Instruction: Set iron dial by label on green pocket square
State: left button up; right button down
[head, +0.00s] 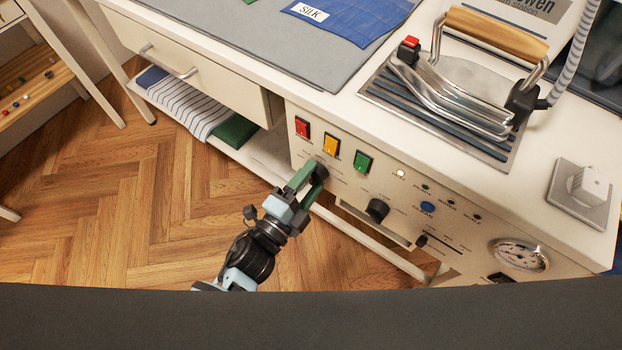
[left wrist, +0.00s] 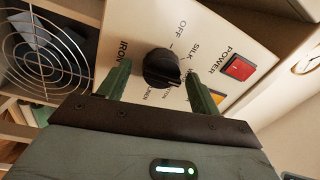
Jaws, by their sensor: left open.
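The iron dial (left wrist: 161,68) is a round black knob on the cream panel in the left wrist view, with IRON beside it and OFF and SILK printed around it; other labels are partly covered. Where its pointer is set is hard to tell. My left gripper (left wrist: 160,86) is open, with one green finger on each side of the dial; contact cannot be told. In the head view my left gripper (head: 311,176) is at the panel and hides the dial. A green cloth (head: 250,1) barely shows at the top edge; its label is out of view. My right gripper is not in view.
A blue cloth labelled SILK (head: 337,18) lies on the grey mat (head: 265,42). The iron (head: 470,85) rests on its plate. Red (head: 302,128), yellow (head: 331,145) and green (head: 362,162) switches sit above my gripper, and another black knob (head: 377,210) is to its right.

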pick_arm(q)
jog(key=v, duration=0.7)
jog(key=shift+s+a, duration=0.15)
jog(key=shift+s, duration=0.05)
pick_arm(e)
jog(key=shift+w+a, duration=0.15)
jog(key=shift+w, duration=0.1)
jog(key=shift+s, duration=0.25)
